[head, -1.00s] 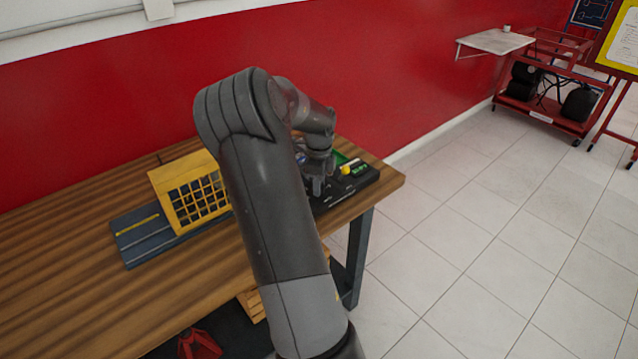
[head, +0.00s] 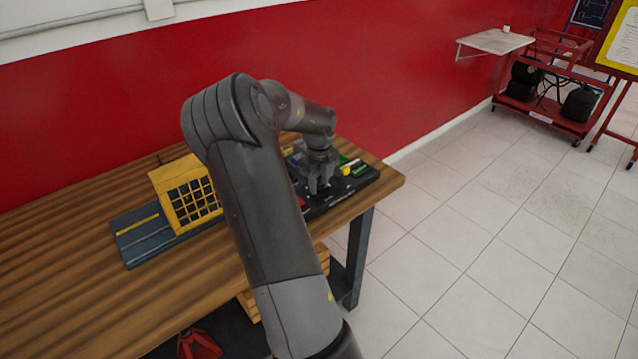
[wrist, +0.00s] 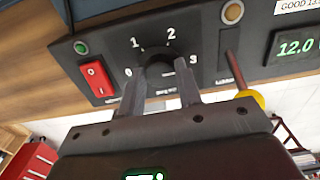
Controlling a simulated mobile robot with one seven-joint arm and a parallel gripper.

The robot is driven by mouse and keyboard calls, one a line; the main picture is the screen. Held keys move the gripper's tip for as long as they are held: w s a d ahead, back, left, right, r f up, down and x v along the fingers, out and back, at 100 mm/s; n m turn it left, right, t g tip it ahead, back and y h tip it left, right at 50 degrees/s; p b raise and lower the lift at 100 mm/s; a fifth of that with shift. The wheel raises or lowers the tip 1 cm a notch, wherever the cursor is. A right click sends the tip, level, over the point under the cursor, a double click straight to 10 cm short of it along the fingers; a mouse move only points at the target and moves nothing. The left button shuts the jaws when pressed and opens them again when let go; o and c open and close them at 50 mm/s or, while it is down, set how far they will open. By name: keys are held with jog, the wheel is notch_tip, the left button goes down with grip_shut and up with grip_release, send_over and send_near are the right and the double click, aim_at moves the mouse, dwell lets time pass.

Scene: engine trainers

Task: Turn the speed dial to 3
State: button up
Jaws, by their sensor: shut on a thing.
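The speed dial (wrist: 160,74) is a dark round knob on the black control panel (wrist: 205,52) in the wrist view. White numerals 0, 1, 2 and 3 run around it, with 0 at its left and 3 at its right. My gripper (wrist: 160,90) has one finger on each side of the knob and is shut on it. I cannot tell clearly where the dial points. In the head view my gripper (head: 318,186) reaches down onto the black trainer box (head: 345,198) at the table's right end; the dial is hidden there.
A red rocker switch (wrist: 97,78) and green lamp (wrist: 80,48) are left of the dial. A rod with a yellow knob (wrist: 251,98), an orange lamp (wrist: 232,12) and a display (wrist: 295,46) are right. A yellow cage (head: 188,195) stands on the wooden table (head: 90,290).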

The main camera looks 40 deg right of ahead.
aim_at(319, 186)
dwell(0.3)
jog(key=o, duration=1)
jog(key=shift+c, duration=0.2)
jog(key=shift+r, duration=0.1)
notch_tip(319, 186, up, 11)
jog(key=shift+f, duration=0.2)
